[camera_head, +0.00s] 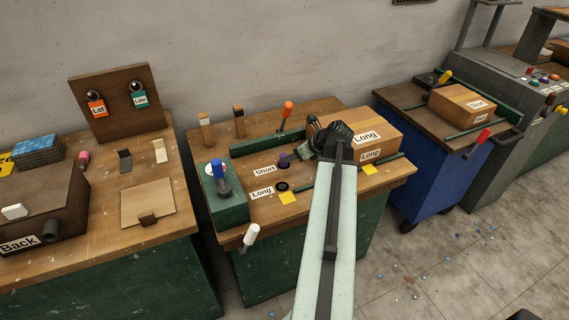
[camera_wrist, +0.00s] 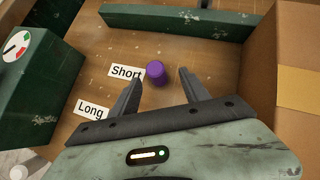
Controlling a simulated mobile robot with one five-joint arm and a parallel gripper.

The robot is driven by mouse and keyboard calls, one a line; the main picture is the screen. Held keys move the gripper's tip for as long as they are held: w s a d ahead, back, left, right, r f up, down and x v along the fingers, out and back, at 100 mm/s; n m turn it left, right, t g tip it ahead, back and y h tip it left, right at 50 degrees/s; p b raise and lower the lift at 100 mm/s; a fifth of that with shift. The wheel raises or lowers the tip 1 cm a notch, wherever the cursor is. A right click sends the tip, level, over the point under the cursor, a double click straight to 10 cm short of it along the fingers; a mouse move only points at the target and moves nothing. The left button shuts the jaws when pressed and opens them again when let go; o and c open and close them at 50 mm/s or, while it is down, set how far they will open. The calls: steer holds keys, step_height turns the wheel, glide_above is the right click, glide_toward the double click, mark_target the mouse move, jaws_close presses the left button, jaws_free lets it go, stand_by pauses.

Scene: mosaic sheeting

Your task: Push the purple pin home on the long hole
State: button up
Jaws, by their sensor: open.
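The purple pin (camera_wrist: 155,72) shows its round top in the wrist view, right of the "Short" label (camera_wrist: 126,71). In the head view, the purple pin (camera_head: 284,156) is at the dark short hole (camera_head: 283,168); how deep it sits is unclear. The long hole (camera_head: 282,187) is a dark ring by the "Long" label (camera_head: 262,193), with no pin visible in it. My gripper (camera_wrist: 160,76) is open, its fingers on either side of the pin with gaps. My gripper also shows in the head view (camera_head: 306,148), reaching over the bench.
A cardboard box (camera_head: 375,130) stands close right of my gripper. A green rail (camera_head: 255,143) runs behind. A green block with a gauge (camera_head: 226,207) stands left. An orange-handled lever (camera_head: 286,110) is at the back, a white-handled one (camera_head: 251,235) at the front.

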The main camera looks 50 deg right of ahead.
mark_target(284, 155)
steer(key=b+x, duration=0.2)
steer(key=x, duration=0.1)
steer(key=b+x, duration=0.1)
steer(key=x, duration=0.1)
steer(key=shift+w+a, duration=0.15)
steer(key=shift+a, duration=0.15)
steer(key=shift+r, duration=0.2)
steer(key=shift+c, duration=0.6)
jaws_close()
steer(key=shift+r+p, duration=0.15)
steer(key=shift+p, duration=0.15)
step_height(284, 155, up, 18)
steer(key=p, duration=1.7)
steer(key=shift+p, duration=0.4)
